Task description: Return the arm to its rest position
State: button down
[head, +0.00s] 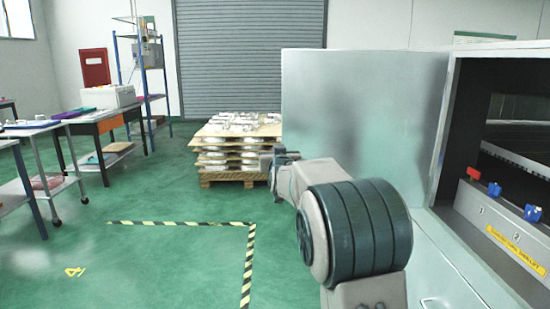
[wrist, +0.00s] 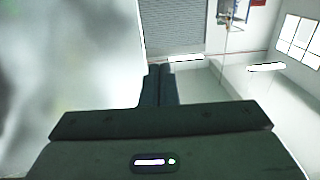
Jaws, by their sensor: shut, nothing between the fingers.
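My arm (head: 350,225) reaches forward from the bottom right of the head view, bent at a large dark-banded joint. My gripper (wrist: 160,70) shows in the wrist view with its two dark fingers together and nothing between them. In the head view the far end of the arm is small and partly hidden by its own links, in front of the pallet stack. The gripper touches nothing that I can see.
A grey machine's open door (head: 350,105) stands close right of my arm; its ledge (head: 505,235) carries blue and red parts. Stacked pallets (head: 236,175) with castings stand ahead. Tables (head: 100,125) line the left. Green floor with a striped line (head: 180,223) is clear.

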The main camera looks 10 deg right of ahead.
jog(key=s+a+f+g+y+p, duration=0.1)
jog(key=s+g+p, duration=0.6)
jog(key=s, duration=1.6)
jog(key=s+a+f+n+g+y+p, duration=0.1)
jog(key=s+g+p, duration=0.7)
jog(key=s, duration=1.6)
notch_tip(320, 180, down, 2)
jog(key=shift+a+f+p, duration=0.25)
jog(key=shift+a+p, duration=0.35)
jog(key=shift+a, duration=0.15)
